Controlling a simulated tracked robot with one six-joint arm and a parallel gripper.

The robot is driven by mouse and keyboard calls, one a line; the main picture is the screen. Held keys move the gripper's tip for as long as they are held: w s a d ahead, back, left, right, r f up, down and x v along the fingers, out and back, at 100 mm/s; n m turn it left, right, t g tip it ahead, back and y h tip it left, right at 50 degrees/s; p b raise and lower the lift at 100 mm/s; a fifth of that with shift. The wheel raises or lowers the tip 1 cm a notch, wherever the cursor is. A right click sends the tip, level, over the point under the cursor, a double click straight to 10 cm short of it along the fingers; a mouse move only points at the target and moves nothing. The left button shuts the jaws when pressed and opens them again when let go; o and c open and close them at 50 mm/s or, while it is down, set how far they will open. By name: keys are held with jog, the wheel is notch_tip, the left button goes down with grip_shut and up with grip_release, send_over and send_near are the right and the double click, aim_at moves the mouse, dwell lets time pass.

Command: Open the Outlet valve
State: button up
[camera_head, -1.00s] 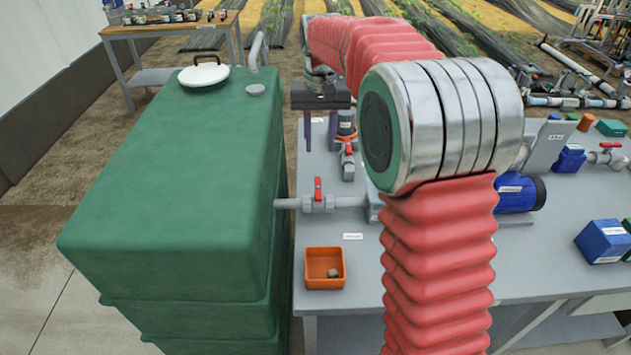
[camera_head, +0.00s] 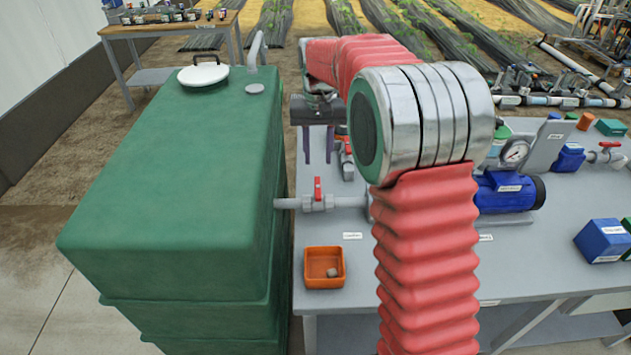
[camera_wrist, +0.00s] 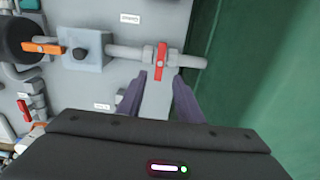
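A grey pipe runs from the green tank (camera_head: 180,170) to the bench and carries a valve with a red handle (camera_head: 318,189). The labels are too small to read, so I cannot confirm its name. In the wrist view the red handle (camera_wrist: 161,61) lies across the pipe, just beyond my fingertips. My gripper (camera_head: 318,160) is above the bench, behind this valve in the head view. In the wrist view my gripper (camera_wrist: 155,82) is open, with its two purple fingers apart and nothing between them. The handle lines up roughly with the gap and appears untouched.
An orange tray (camera_head: 312,285) with a small grey piece sits at the bench's front left. A blue pump (camera_head: 508,192) stands to the right. Another red-handled valve (camera_head: 606,152) is at the far right, and one (camera_head: 346,158) stands behind, beside my gripper. The tank wall is close.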

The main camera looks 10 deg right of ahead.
aim_at(317, 186)
notch_tip(317, 186, down, 10)
jog(key=shift+r, duration=0.1)
dwell(0.4)
jog(key=shift+c, duration=0.5)
grip_shut()
jog(key=shift+a, duration=0.15)
